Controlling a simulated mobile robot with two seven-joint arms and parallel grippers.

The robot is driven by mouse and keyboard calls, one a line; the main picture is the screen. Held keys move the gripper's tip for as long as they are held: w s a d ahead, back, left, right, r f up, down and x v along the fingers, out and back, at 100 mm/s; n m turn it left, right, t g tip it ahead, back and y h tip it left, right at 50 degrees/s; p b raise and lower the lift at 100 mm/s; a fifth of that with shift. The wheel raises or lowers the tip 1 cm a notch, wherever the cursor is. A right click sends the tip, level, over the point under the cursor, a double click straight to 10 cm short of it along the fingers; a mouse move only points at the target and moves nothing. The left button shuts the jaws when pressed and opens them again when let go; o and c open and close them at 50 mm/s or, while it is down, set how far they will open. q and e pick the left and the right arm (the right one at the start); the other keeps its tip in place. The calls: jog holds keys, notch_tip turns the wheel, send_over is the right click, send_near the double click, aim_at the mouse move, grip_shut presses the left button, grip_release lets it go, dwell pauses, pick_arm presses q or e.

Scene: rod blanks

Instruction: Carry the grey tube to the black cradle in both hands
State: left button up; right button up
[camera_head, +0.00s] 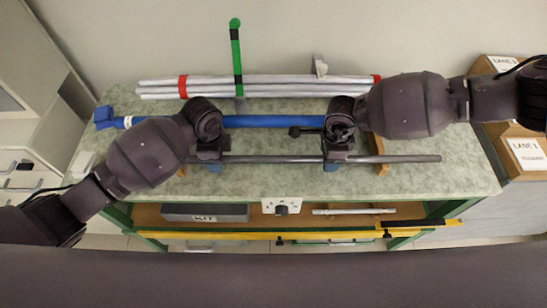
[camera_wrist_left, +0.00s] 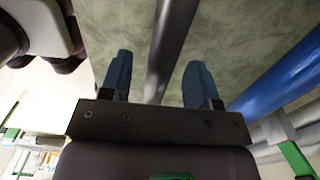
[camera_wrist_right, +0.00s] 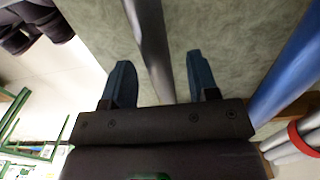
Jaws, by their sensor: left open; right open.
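The grey tube (camera_head: 280,159) lies level, left to right, near the front of the green-grey worktop. My left gripper (camera_head: 214,168) is above its left part, open. In the left wrist view the tube (camera_wrist_left: 168,50) passes between its blue fingers (camera_wrist_left: 158,82). My right gripper (camera_head: 332,166) is above the tube right of its middle, also open. In the right wrist view the tube (camera_wrist_right: 153,50) runs between its fingers (camera_wrist_right: 160,82), closer to the right one. Neither gripper holds the tube. I cannot clearly make out a black cradle.
A blue tube (camera_head: 270,121) lies just behind the grey one. Farther back lie several pale tubes (camera_head: 270,88) with red bands, beside a green upright post (camera_head: 236,55). A yellow rail (camera_head: 330,235) runs along the front. Lane boxes (camera_head: 527,152) stand at right.

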pick_arm(q)
grip_shut()
pick_arm(e)
grip_shut()
pick_arm(q)
jog(key=shift+r, duration=0.1)
pick_arm(e)
jog(key=shift+r, duration=0.1)
